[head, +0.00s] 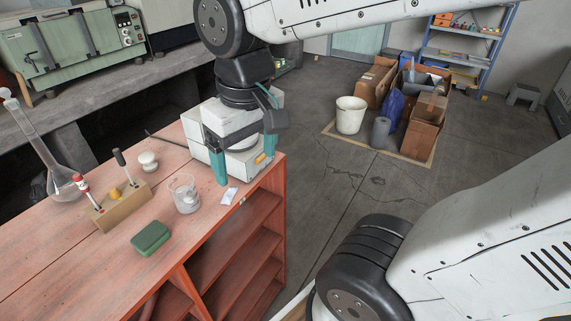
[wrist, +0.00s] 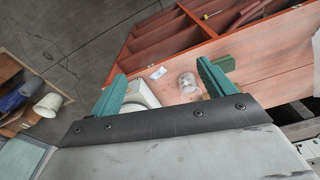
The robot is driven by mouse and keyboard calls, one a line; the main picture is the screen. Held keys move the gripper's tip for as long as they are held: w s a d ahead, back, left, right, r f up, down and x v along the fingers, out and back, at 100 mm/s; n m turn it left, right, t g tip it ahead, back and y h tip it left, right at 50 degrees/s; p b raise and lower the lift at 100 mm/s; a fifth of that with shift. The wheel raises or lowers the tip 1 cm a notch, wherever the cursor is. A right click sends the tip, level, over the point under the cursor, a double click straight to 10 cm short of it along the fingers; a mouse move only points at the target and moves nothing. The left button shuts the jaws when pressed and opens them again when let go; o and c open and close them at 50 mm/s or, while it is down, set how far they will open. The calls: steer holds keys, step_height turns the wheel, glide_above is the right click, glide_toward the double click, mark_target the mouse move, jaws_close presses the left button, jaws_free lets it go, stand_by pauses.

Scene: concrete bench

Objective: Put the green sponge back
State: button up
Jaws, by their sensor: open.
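The green sponge (head: 151,237), a dark green block, lies flat on the reddish wooden bench top (head: 60,265), near its front edge. In the wrist view part of the sponge (wrist: 229,64) shows just beyond the right finger. My gripper (head: 245,168) has two teal fingers spread apart with nothing held between them. It hangs above the bench's right end, in front of a white instrument, to the right of and behind the sponge and apart from it. The wrist view also shows my gripper (wrist: 161,70) open.
A glass beaker (head: 185,197) stands between sponge and gripper. A wooden holder (head: 118,208) with upright tools is behind the sponge, with a tall flask (head: 62,185) beyond. A white instrument (head: 245,160) and a small paper (head: 228,196) are at the right end. The front left bench top is clear.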

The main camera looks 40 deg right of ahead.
steer(key=s+d, duration=0.3)
steer(key=s, duration=0.3)
steer(key=shift+d+f+m, duration=0.2)
steer(key=shift+f+m, duration=0.15)
steer(key=shift+m, duration=0.05)
